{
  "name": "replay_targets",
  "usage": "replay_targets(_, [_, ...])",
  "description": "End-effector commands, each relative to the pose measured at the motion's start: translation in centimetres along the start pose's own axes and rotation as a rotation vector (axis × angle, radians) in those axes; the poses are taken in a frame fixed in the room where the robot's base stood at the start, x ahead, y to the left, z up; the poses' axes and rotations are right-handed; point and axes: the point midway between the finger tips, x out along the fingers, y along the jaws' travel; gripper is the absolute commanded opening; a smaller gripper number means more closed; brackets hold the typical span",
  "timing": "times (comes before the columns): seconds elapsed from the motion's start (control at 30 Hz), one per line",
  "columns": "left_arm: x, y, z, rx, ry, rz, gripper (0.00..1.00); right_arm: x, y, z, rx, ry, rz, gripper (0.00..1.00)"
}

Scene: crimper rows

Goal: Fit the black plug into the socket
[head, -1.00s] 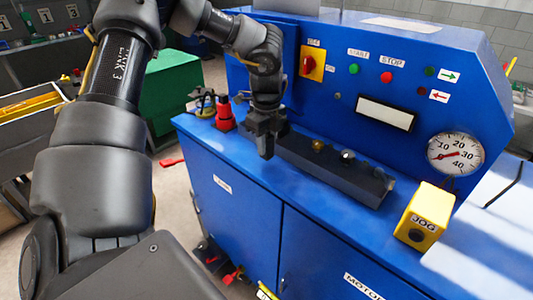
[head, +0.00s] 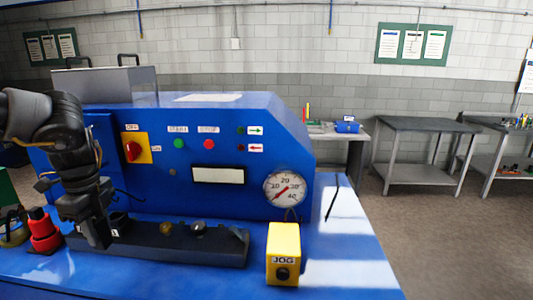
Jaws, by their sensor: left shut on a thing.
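My left gripper (head: 98,236) points down at the left end of the dark rail (head: 190,251) on the blue machine's ledge. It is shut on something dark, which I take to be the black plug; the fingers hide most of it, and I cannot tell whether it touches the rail. A dark round part (head: 119,222) shows just right of the fingers. Farther right, the rail bears a brass fitting (head: 166,228) and a silver fitting (head: 198,227). I cannot tell which part is the socket. My right gripper is out of view.
A red part (head: 43,232) stands left of the gripper. The blue panel (head: 215,205) rises behind the rail, with a red switch on yellow (head: 135,148) and a gauge (head: 285,188). A yellow JOG box (head: 284,252) stands right of the rail. The ledge beyond it is clear.

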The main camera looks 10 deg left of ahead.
Motion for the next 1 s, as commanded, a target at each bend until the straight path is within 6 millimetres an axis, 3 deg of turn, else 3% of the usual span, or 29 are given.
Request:
replay_targets(0.5, [8.7, 0.2, 0.0, -0.002, 0.002, 0.006, 0.01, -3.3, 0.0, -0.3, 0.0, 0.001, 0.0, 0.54])
replay_targets(0.7, [6.7, 0.0, 0.0, -0.001, 0.0, -0.003, 0.0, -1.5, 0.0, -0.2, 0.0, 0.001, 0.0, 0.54])
replay_targets(1.0, [5.0, 0.2, 0.1, 0.0, 0.001, 0.0, 0.0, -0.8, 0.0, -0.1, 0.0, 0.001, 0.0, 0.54])
